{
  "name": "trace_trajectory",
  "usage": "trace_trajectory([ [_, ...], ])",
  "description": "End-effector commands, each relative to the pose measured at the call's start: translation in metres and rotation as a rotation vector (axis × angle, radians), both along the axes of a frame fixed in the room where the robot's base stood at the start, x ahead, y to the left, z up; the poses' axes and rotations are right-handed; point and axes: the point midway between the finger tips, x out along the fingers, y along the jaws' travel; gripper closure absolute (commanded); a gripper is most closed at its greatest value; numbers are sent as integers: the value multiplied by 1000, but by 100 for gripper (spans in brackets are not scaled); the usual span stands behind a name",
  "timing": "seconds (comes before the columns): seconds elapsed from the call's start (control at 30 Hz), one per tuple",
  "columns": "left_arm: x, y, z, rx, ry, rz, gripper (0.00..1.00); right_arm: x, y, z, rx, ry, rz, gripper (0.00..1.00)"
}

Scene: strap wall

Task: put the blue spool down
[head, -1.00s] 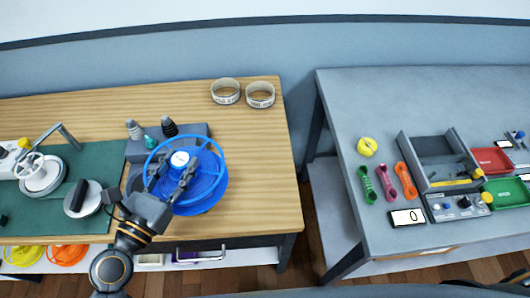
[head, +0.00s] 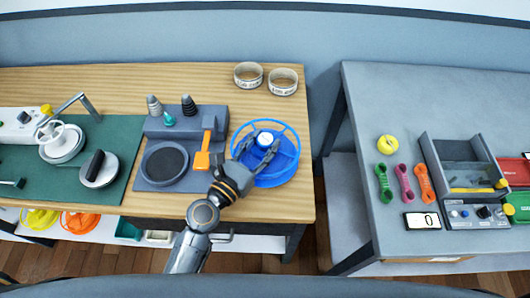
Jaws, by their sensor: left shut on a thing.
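The blue spool (head: 282,172) is a wide blue wheel with an open rim and a white-topped hub. It is over the right end of the wooden bench (head: 225,90), right of a grey station (head: 153,184). My left gripper (head: 257,152) reaches in from the front left and is shut on the spool, its fingers around the hub. Whether the spool's underside touches the wood I cannot tell. My right gripper is not in view.
Two labelled rings (head: 248,75) sit at the back of the bench. A gap separates it from the grey table (head: 375,100) on the right.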

Motion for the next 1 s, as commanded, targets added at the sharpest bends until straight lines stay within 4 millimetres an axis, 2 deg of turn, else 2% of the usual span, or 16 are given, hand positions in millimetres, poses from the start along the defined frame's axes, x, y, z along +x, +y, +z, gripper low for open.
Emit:
trace_trajectory([
  [0.07, 4, -6, -8, -4, -2, 0, 100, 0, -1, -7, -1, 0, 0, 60],
  [0.13, 4, -6, -23, 0, -2, -1, 100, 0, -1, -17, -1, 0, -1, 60],
  [0.23, 3, -6, -34, -2, -3, 0, 100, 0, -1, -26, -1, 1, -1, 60],
  [0.7, 3, -6, -41, -3, -1, 1, 100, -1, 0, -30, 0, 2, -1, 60],
  [0.73, 3, -6, -41, -1, 2, 1, 55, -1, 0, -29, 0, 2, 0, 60],
  [0.8, 3, -6, -41, -1, 2, 1, 40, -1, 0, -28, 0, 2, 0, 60],
  [0.83, 3, -6, -41, -1, 2, 1, 38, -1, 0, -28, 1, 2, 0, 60],
  [1.0, 3, -6, -41, 0, 1, 1, 38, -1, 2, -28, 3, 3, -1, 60],
])
